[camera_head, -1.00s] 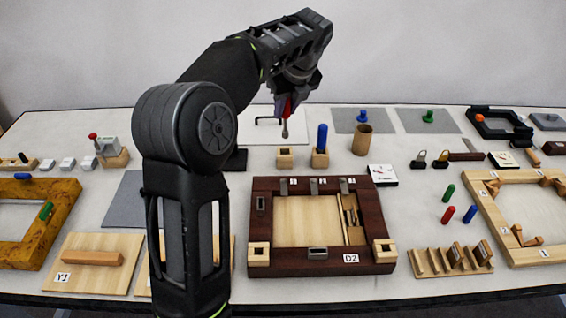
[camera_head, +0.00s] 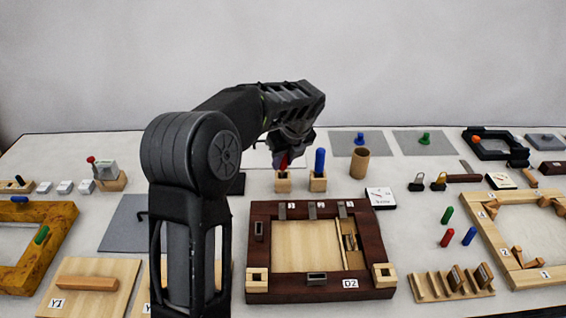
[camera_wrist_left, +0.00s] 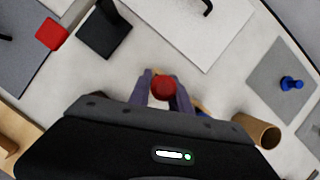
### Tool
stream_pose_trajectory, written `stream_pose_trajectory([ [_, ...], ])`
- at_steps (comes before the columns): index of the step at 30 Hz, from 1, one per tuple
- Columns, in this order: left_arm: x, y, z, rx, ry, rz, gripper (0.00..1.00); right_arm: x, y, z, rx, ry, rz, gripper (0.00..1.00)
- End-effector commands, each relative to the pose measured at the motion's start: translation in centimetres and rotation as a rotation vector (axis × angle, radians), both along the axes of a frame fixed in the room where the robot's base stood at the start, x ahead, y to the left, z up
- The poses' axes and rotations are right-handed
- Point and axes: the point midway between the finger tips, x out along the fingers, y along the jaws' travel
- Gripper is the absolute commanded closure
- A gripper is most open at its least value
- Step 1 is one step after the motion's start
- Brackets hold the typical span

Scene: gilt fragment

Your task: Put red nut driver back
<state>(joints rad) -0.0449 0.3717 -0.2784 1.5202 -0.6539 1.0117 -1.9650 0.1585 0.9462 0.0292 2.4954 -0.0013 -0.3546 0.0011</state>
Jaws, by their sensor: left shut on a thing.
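My left gripper (camera_head: 286,158) is shut on the red nut driver (camera_head: 284,161), which it holds upright at the left wooden block (camera_head: 283,186). The driver's shaft is not visible below the red handle, so I cannot tell how deep it sits in the block. In the left wrist view the round red handle end (camera_wrist_left: 163,88) shows between the fingers (camera_wrist_left: 162,97). A blue-handled driver (camera_head: 319,160) stands upright in the wooden block (camera_head: 318,185) just to the right. My right gripper is out of view.
A wooden cup (camera_head: 360,163) stands right of the blue driver. A dark-framed wooden box (camera_head: 262,288) lies in front of the blocks. A grey mat with a blue knob (camera_head: 360,138) lies behind. My left arm hides part of the table at left of centre.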

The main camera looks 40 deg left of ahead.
Motion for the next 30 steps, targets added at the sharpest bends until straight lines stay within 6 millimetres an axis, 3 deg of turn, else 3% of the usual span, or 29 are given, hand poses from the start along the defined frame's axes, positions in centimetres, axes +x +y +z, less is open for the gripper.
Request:
stream_pose_trajectory([
  [3,-0.02,-0.02,-0.93,0.000,0.000,-0.001,1.00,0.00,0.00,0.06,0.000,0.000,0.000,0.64],
  [14,0.00,-0.01,-1.30,0.000,-0.001,0.000,1.00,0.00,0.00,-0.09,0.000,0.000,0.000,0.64],
  [15,0.00,-0.01,-1.22,0.000,-0.001,0.000,0.73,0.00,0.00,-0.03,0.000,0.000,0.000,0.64],
  [22,0.00,-0.01,-1.20,0.000,-0.001,0.000,0.54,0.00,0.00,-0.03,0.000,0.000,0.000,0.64],
  [30,-0.01,-0.01,-1.10,0.000,-0.001,0.000,0.54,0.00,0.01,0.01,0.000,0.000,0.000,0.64],
])
